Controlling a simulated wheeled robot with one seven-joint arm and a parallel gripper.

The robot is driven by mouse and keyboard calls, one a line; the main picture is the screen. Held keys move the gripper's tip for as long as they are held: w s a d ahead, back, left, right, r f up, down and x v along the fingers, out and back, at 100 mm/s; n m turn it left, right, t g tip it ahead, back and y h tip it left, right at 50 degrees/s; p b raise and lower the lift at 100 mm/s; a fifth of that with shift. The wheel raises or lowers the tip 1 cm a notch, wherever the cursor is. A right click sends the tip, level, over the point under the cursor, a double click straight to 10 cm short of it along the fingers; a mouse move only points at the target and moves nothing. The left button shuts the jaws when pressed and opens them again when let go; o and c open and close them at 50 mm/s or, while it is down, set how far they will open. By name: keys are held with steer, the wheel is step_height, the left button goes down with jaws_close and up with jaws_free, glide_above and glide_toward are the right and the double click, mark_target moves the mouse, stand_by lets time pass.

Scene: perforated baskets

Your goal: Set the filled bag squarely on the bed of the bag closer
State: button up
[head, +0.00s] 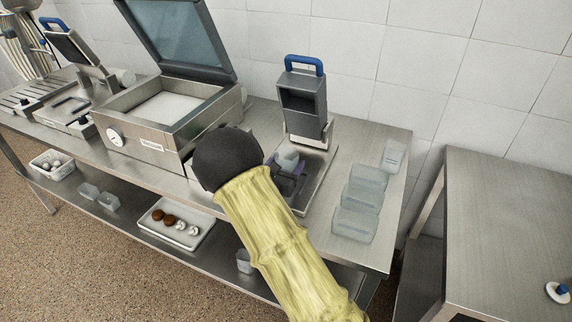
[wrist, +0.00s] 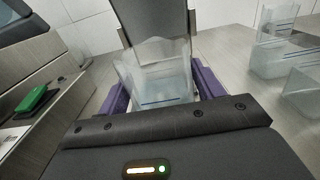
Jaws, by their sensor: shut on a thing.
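The bag closer (head: 304,105) is a grey upright unit with a blue handle, standing on a flat steel bed (head: 312,190). Its grey body (wrist: 155,18) also shows behind the bag in the wrist view. The clear filled bag (wrist: 158,72) stands upright between my purple fingers, with its open top facing up. In the head view the bag (head: 287,158) is over the bed, in front of the closer's body. My gripper (head: 286,174) is shut on it, one finger on each side. The bag's bottom is hidden, so I cannot tell whether it touches the bed.
Several clear containers (head: 367,187) stand on the bench right of the closer. A chamber machine with its lid raised (head: 165,105) stands close on the left. A tray (head: 176,229) with brown and white balls is on the lower shelf. A separate steel table (head: 505,215) is at right.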

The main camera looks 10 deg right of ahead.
steer(key=shift+f, duration=0.2)
steer(key=o, duration=1.1)
steer(key=shift+c, duration=0.2)
steer(key=shift+a+r, duration=0.1)
steer(key=shift+r, duration=0.05)
steer(key=b+v, duration=0.1)
steer(key=v, duration=1.1)
steer(key=shift+b, duration=0.35)
